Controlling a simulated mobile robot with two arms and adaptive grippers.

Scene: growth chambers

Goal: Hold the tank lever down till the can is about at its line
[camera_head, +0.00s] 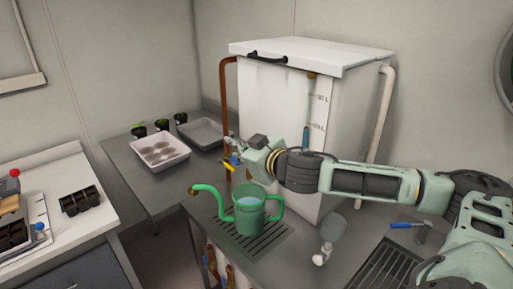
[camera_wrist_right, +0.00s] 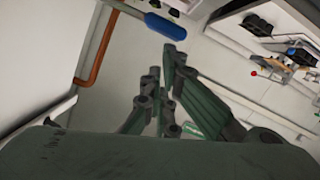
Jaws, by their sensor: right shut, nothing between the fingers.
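The white tank (camera_head: 262,95) stands on the dark bench with a brown pipe (camera_head: 226,105) at its left side. A green watering can (camera_head: 248,222) stands upright on a drain grate in front of it, with pale blue water inside; its line cannot be made out. In the right wrist view, the blue grip (camera_wrist_right: 166,26) lies beyond the fingertips (camera_wrist_right: 162,76), apart in the picture; contact cannot be told. My right gripper is shut and empty. My left gripper is out of view.
A white tray (camera_head: 160,166) with round items, a grey tray (camera_head: 201,146) and small seedling pots stand on the left bench. A sprayer-like object (camera_head: 329,238) and a blue-handled tool (camera_head: 401,225) stand to the right of the can, below my arm.

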